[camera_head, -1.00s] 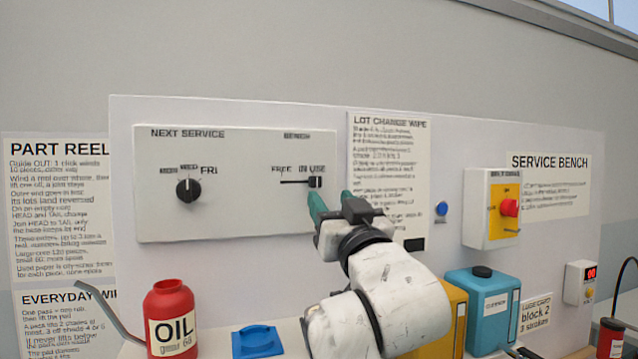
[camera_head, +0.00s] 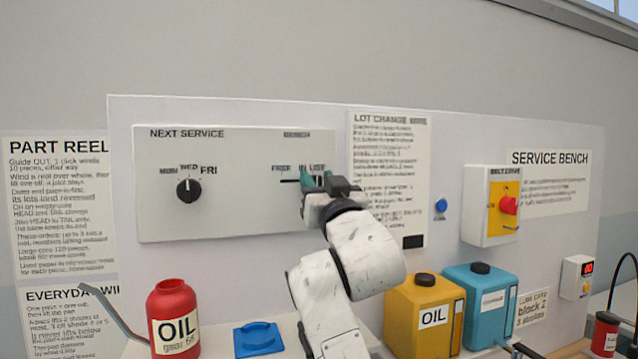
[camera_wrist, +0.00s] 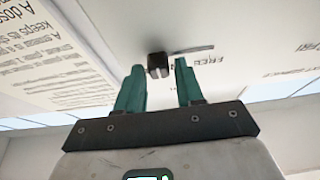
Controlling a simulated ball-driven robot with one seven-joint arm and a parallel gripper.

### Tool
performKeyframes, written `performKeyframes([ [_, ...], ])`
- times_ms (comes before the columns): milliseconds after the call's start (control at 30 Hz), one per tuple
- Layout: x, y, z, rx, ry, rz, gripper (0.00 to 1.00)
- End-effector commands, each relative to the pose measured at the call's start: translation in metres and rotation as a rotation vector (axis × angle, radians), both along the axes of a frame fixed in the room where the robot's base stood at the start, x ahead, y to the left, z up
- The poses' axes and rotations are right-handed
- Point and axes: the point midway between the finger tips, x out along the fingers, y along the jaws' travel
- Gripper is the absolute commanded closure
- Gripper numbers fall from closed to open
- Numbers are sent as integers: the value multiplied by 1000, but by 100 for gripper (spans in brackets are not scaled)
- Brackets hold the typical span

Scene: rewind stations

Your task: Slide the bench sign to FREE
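The bench sign is a slot with a black slider knob (camera_wrist: 158,65) on the white panel (camera_head: 240,215), between the printed words FREE (camera_head: 281,168) and IN USE. The knob sits at the IN USE end. In the head view my gripper mostly covers it. My gripper (camera_wrist: 157,80) has two green fingers, open and apart. In the wrist view they stand to either side of the knob, with visible space at least on its right side. I cannot tell whether the left finger touches it. The slot runs from the knob toward FREE, which shows rightward in the wrist view.
A black day dial (camera_head: 189,191) is on the same panel at left. The wall before the panel is otherwise clear.

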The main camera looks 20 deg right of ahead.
Motion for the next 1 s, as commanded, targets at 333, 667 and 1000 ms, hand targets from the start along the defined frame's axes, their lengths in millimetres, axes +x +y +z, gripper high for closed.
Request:
performKeyframes([
  [333,0,0,0,0,0,0,97],
  [667,0,0,0,0,0,0,100],
  [1000,0,37,-2,0,-1,7,100],
])
